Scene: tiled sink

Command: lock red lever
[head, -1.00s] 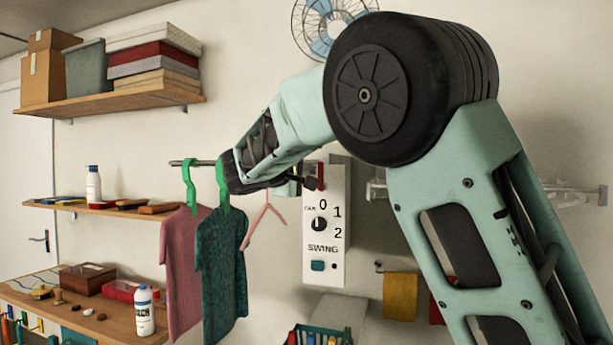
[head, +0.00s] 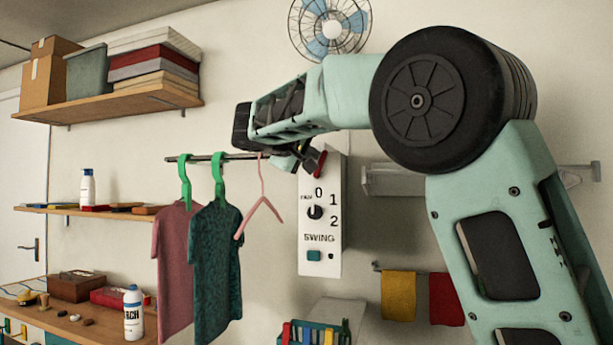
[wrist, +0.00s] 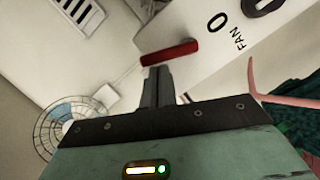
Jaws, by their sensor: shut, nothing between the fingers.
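The red lever (head: 320,165) sits at the top of the white fan control panel (head: 318,245) on the wall. It leans slightly in the head view. In the wrist view the lever (wrist: 170,53) is a red bar lying just beyond my fingertips, by the panel's edge. My gripper (head: 307,160) is at the lever's left side in the head view. In the wrist view my gripper (wrist: 158,72) has its fingers together with nothing between them. The tips are very close to the lever; I cannot tell whether they touch it.
A rail (head: 215,158) with a pink shirt (head: 173,265), a teal shirt (head: 214,270) and an empty pink hanger (head: 262,205) is left of the panel. A wall fan (head: 330,28) is above. A grey shelf (head: 395,180) is at the right.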

